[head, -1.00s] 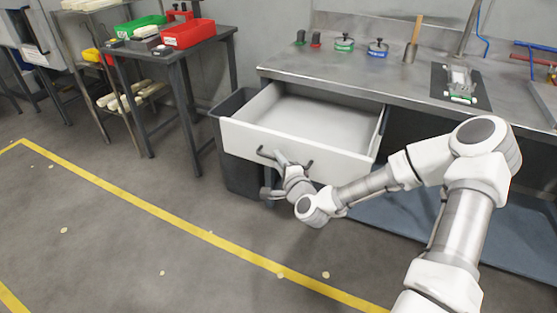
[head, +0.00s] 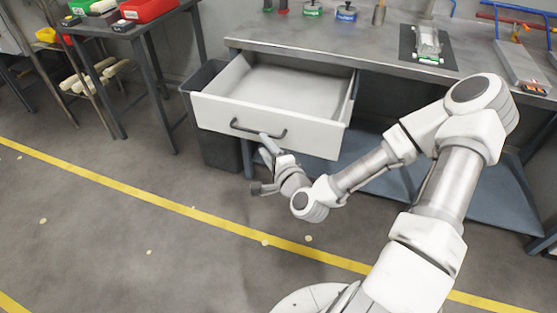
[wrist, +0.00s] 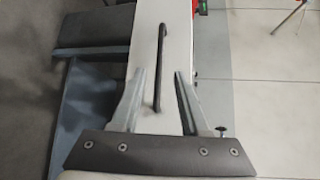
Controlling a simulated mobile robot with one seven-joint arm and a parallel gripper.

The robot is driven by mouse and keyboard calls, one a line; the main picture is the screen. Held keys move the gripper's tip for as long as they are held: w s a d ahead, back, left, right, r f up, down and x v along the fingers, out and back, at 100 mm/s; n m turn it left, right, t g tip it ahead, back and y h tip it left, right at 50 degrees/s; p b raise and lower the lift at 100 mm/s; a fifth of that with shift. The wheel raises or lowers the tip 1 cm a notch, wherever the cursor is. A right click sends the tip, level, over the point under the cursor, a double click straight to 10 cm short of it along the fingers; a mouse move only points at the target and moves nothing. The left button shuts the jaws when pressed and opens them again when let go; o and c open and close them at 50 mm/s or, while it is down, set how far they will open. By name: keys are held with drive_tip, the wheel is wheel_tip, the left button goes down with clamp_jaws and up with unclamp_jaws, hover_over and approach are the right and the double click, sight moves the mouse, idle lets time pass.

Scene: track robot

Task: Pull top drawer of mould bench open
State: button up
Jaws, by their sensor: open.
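The top drawer (head: 268,95) of the mould bench (head: 380,62) stands open, pulled well out, and its inside looks empty. Its white front carries a dark bar handle (head: 258,130). My gripper (head: 258,163) is open and empty, just below and in front of the drawer front in the head view. In the wrist view, the two fingers of my gripper (wrist: 160,80) point at the drawer front (wrist: 172,50). The handle (wrist: 158,65) shows between and beyond the fingers, apart from both.
A dark bin (head: 215,100) stands left of the drawer. A blue lower shelf (head: 390,180) lies under the bench. A side table (head: 125,25) with red and green trays is at the back left. The floor in front, with a yellow line (head: 190,210), is clear.

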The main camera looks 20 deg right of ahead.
drive_tip(key=p+v, duration=0.8)
drive_tip(key=p, duration=0.1)
drive_tip(key=shift+s, duration=0.2)
idle(0.5)
